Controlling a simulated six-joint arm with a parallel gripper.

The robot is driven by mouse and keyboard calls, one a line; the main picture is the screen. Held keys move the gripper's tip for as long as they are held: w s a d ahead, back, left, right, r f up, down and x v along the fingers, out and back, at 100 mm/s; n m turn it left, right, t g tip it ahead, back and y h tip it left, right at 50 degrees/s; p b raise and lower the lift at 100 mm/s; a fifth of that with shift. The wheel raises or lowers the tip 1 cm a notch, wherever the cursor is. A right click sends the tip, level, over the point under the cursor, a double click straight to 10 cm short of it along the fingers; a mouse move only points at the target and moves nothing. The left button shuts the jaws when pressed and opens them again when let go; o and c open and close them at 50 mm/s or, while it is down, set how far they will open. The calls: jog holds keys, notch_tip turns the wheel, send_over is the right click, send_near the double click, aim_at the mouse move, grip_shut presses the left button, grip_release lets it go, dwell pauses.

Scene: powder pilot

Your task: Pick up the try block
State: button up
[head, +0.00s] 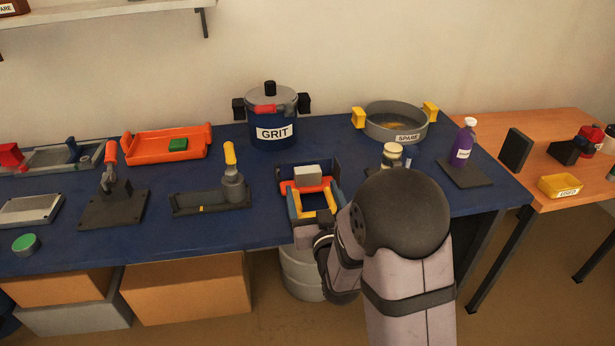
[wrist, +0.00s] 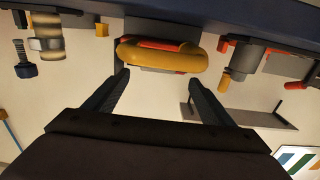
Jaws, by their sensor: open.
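No label marks the try block. A small green block (head: 178,144) lies in an orange tray (head: 140,149) at the back left. I cannot tell which is the try block. My gripper is open and empty in the wrist view (wrist: 158,80). A yellow rounded bar with red behind it (wrist: 165,57) shows beyond the fingertips, apart from them.
A dark blue GRIT pot (head: 273,133) stands behind the fixture. A grey SPARE pan (head: 396,124) with yellow handles stands at the back right, a purple bottle (head: 462,146) right of it. A black clamp base (head: 208,199) lies to the left. Bare blue table (head: 110,240) lies front left.

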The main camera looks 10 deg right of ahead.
aim_at(309, 174)
jog(key=shift+w+d+r+p, duration=0.1)
jog(key=shift+w+p, duration=0.25)
jog(key=shift+w, duration=1.25)
jog(key=shift+w+d+r+p, duration=0.1)
jog(key=shift+w+p, duration=0.25)
jog(key=shift+w, duration=1.2)
jog(key=c, duration=1.5)
notch_tip(309, 174, up, 10)
